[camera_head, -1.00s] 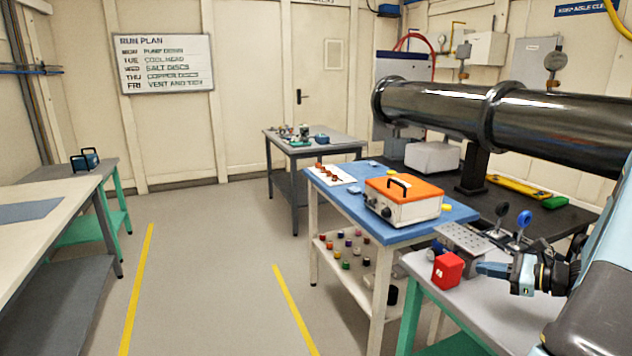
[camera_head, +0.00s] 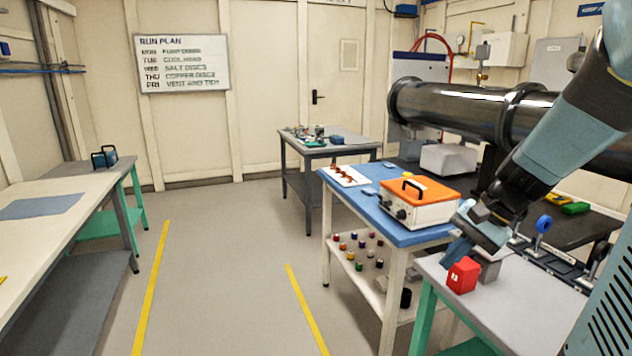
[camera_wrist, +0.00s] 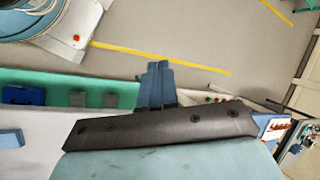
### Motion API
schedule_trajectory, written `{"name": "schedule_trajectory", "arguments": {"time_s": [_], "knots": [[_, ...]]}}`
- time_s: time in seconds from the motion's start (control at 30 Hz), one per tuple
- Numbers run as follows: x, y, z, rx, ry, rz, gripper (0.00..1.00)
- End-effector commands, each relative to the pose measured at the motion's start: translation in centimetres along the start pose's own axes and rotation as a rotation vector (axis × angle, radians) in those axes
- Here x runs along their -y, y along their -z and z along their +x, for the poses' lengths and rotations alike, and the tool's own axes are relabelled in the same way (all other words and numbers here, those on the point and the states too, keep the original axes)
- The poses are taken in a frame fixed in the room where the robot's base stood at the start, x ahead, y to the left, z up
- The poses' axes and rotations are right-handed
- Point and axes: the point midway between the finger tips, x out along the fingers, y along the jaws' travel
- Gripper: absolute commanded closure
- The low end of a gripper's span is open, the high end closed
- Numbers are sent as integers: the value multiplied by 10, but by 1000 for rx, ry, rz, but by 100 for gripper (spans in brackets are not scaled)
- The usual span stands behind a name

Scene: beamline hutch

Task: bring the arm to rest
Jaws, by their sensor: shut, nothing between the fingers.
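My gripper (camera_head: 456,254) hangs from my raised arm at the right in the head view, its blue fingers pointing down and left. The fingers are together with nothing between them. They appear just behind or beside the red block (camera_head: 463,275) on the grey-topped table (camera_head: 510,300); I cannot tell how far apart they are. In the wrist view my shut gripper (camera_wrist: 158,72) shows as two blue fingers side by side, over the floor and a green table edge.
A blue table (camera_head: 375,205) carries an orange-lidded box (camera_head: 420,203), close left of my gripper. The dark beam pipe (camera_head: 450,106) runs behind my arm. Stands with round optics (camera_head: 543,224) are to the right. The floor (camera_head: 225,270) between the yellow lines is clear.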

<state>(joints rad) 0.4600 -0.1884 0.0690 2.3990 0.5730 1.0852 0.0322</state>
Motion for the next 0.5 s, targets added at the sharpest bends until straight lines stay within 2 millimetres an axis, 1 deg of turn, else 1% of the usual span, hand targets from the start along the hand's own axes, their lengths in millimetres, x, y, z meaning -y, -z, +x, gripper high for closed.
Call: {"name": "schedule_trajectory", "arguments": {"time_s": [0.03,0.1,0.3,0.5], "knots": [[2,-12,-4,-30,-29,-62,100],[3,-24,-9,-72,-70,-141,100],[2,-56,-27,-196,-169,-360,100],[-1,-84,-48,-335,-244,-575,100]]}}
